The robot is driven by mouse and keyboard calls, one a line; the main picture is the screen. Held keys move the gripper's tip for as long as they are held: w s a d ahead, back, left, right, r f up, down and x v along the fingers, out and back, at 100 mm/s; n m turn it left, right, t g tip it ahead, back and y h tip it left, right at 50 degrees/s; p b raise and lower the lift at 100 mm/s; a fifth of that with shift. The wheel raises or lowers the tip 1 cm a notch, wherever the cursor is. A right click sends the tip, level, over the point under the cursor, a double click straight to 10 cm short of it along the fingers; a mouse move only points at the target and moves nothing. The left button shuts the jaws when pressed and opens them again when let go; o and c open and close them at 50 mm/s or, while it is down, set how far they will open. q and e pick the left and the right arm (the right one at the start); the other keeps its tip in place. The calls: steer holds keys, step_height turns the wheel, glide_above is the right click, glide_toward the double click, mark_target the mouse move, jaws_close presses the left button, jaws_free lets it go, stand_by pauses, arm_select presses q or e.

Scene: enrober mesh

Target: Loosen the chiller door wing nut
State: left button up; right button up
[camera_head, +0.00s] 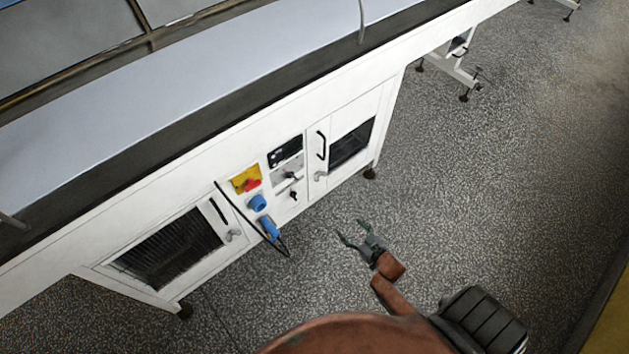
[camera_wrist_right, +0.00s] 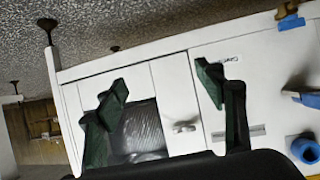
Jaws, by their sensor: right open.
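A small metal wing nut (camera_head: 320,175) sits on the right cabinet door (camera_head: 318,140), below its black handle. It also shows in the right wrist view (camera_wrist_right: 184,127), on the white panel beside the dark window. A similar wing nut (camera_head: 231,235) sits on the left cabinet door beside the louvred grille. I cannot tell from a label which door is the chiller's. My right gripper (camera_head: 353,232) is open and empty, in front of the cabinet and apart from it. In the right wrist view its dark green fingers (camera_wrist_right: 165,75) are spread, with the wing nut between and beyond them. My left gripper is not in view.
Between the doors are a yellow and red switch (camera_head: 246,180), a blue socket (camera_head: 257,202) and a blue plug (camera_head: 270,229) on a black cable, which stands out from the front. The speckled floor (camera_head: 470,190) to the right is clear.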

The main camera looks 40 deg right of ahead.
steer(key=w+r+t+b, duration=0.3)
steer(key=w+r+b, duration=0.15)
steer(key=w, duration=0.35)
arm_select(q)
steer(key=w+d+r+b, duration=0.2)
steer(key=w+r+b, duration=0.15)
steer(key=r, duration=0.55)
arm_select(e)
steer(key=n+t+y+p, duration=0.1)
steer(key=t+y, duration=0.1)
glide_toward(322, 178)
steer(key=w+f, duration=0.1)
steer(key=w, duration=0.1)
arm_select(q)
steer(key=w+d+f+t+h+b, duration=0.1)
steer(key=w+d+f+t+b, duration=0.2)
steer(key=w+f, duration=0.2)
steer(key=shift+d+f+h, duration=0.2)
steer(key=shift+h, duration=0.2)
arm_select(e)
steer(key=shift+w+a+r, duration=0.1)
steer(key=shift+w+a, duration=0.05)
steer(key=shift+w, duration=1.65)
steer(key=shift+w+a+r, duration=0.1)
steer(key=shift+w+a, duration=0.05)
steer(key=shift+w, duration=1.7)
steer(key=shift+c, duration=0.4)
steer(key=c, duration=1.1)
